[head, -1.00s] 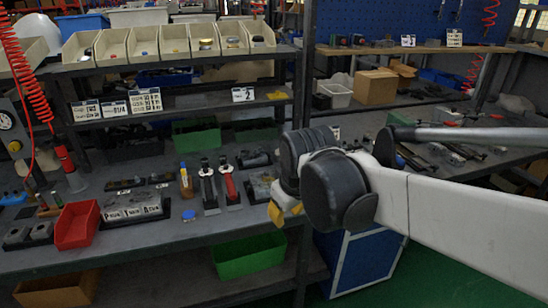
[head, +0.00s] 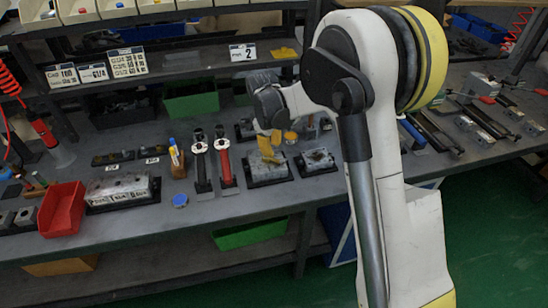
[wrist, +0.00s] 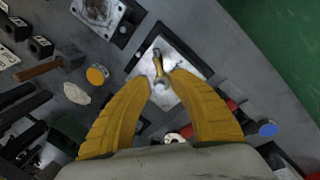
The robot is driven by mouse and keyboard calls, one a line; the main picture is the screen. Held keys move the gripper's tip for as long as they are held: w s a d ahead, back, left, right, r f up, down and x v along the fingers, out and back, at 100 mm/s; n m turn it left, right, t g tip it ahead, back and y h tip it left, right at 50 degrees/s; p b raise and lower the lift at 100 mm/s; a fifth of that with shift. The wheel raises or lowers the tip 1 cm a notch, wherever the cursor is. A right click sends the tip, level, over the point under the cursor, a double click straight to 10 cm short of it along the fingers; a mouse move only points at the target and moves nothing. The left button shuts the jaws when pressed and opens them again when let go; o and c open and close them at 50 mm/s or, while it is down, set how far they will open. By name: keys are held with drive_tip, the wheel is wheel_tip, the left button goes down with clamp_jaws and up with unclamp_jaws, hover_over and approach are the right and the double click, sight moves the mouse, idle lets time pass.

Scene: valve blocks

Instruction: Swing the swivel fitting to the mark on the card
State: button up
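The swivel fitting (wrist: 157,62) looks like a small brass-coloured arm on a grey metal block (wrist: 178,55) in the wrist view. A round pale knob shows at its near end. My gripper (wrist: 163,78) is open, its two yellow fingers pointing at the block with the tips on either side of the fitting's near end. I cannot tell whether they touch it. In the head view my gripper (head: 272,150) is over a block on a black base (head: 270,180), which hides the fitting. A card with a "2" (head: 243,53) stands on the shelf above; several others stand left.
A second block (head: 316,161) sits close to the right of my gripper. The front bench edge is mostly clear.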

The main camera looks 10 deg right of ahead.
sight(274, 159)
drive_tip(key=f, duration=0.2)
drive_tip(key=f+b, duration=0.1)
drive_tip(key=f, duration=0.1)
drive_tip(key=w+d+f, duration=0.1)
drive_tip(key=f, duration=0.1)
drive_tip(key=shift+w+f+b, duration=0.1)
drive_tip(key=shift+f+b, duration=0.3)
drive_tip(key=shift+c, duration=0.4)
clamp_jaws()
